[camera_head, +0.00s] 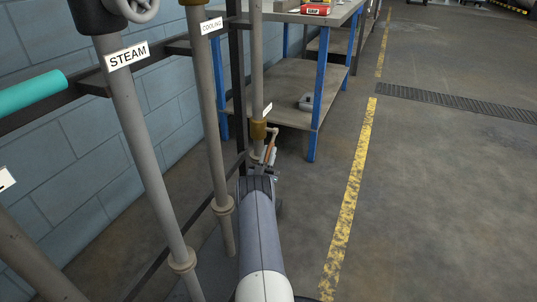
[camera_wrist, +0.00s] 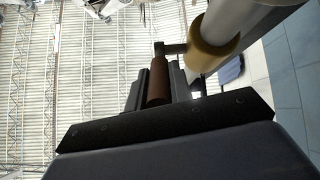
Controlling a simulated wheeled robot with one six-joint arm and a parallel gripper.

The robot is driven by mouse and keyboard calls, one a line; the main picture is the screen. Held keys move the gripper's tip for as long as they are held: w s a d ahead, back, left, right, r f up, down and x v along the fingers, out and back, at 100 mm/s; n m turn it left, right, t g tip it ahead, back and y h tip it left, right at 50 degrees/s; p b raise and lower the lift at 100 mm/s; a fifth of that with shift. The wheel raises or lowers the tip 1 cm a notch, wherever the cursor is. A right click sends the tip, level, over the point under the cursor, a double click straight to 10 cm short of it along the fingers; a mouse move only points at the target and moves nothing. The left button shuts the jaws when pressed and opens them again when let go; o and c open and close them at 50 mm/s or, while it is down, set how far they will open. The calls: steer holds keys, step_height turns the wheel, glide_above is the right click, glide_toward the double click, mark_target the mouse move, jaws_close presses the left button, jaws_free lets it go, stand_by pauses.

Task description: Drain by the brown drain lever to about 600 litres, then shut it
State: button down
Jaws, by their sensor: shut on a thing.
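The brown drain lever (camera_head: 269,151) hangs beside the brass valve body (camera_head: 258,130) on a grey vertical pipe. In the wrist view the brown lever (camera_wrist: 158,82) stands between the dark fingers of my gripper (camera_wrist: 160,90), and the brass fitting (camera_wrist: 220,30) is just to its right. My gripper (camera_head: 268,160) is shut on the lever, with my arm reaching up to it from the bottom of the head view. The fingertips are small and partly hidden in the head view. A white label (camera_head: 267,109) above the valve is not readable. No litre reading is in view.
The STEAM pipe (camera_head: 140,140) and COOLING pipe (camera_head: 208,110) stand close to the left of my arm, before a blue block wall (camera_head: 75,195). A blue-legged bench (camera_head: 290,85) stands behind the valve.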

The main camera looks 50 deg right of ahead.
steer(key=c, duration=1.3)
jaws_free()
steer(key=p+v, duration=0.2)
steer(key=v, duration=0.9)
steer(key=shift+p, duration=0.3)
